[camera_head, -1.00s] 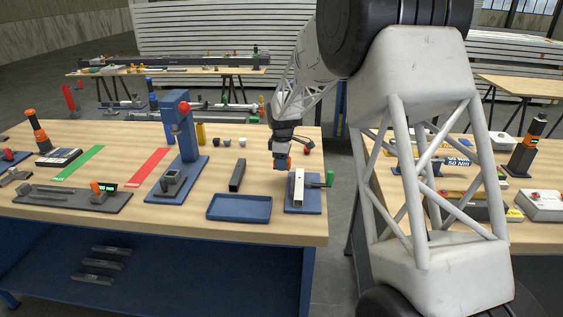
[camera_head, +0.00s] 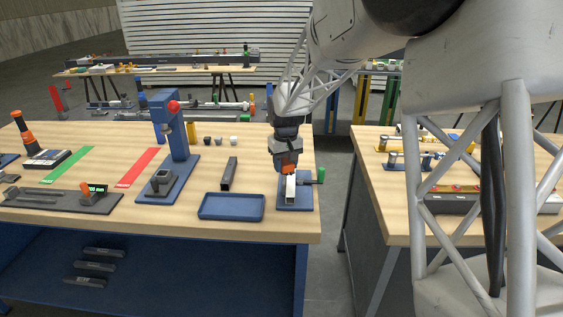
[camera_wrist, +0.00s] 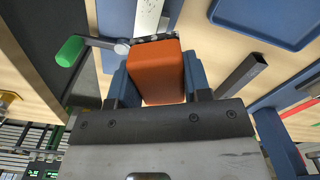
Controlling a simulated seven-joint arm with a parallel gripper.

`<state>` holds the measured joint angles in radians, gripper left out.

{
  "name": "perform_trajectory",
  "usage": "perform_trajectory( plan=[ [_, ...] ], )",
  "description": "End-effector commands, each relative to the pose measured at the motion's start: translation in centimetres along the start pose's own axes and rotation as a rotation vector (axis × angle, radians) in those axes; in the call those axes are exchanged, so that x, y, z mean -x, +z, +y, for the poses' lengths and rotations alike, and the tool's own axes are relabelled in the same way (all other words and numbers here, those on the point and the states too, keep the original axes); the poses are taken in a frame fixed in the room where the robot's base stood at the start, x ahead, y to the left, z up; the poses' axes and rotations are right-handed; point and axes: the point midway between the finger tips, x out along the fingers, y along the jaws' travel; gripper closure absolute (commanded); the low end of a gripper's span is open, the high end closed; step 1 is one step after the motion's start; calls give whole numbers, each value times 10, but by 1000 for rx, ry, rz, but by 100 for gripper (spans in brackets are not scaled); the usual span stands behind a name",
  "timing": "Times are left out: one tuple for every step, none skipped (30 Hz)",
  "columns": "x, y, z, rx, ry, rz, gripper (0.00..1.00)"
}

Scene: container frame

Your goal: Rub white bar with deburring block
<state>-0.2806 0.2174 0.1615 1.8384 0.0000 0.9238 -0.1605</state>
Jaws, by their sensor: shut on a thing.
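A white bar (camera_head: 291,188) lies in a small clamp fixture on a blue base plate (camera_head: 305,199), near the right end of the wooden bench. The bar also shows at the top of the wrist view (camera_wrist: 148,16). My gripper (camera_head: 287,162) is shut on the orange deburring block (camera_wrist: 157,72), with a blue finger on each side. The block is at the bar's far end in the head view and seems to overlap it. Whether they touch, I cannot tell. The block hides part of the bar and clamp.
The clamp's green handle (camera_head: 321,174) sticks out to the right, close to my gripper. A blue tray (camera_head: 232,214) and a dark square tube (camera_head: 229,174) are to the left. A blue press stand (camera_head: 175,130) stands further left. The bench's right edge is near.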

Motion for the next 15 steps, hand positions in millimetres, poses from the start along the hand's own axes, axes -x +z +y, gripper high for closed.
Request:
perform_trajectory(
  plan=[
    [3, 7, 0, -48, 0, 0, 74],
    [4, 11, -1, -80, 0, 1, 74],
    [6, 16, -1, -124, 0, 1, 74],
    [6, 20, -1, -155, 0, 1, 74],
    [7, 23, -2, -185, 0, 0, 74],
    [9, 28, -2, -223, 0, 0, 74],
    [10, 31, -2, -250, 0, 0, 74],
    [10, 34, -2, -275, 0, 0, 74],
    [11, 37, -3, -306, 0, 0, 74],
    [12, 40, -3, -326, 0, 0, 74],
    [12, 42, -3, -346, 0, 0, 74],
    [13, 45, -3, -369, 0, 0, 74],
    [13, 46, -3, -382, 0, 0, 74],
    [13, 48, -4, -395, 0, 0, 74],
    [14, 49, -4, -408, 0, -1, 74]
  ],
)
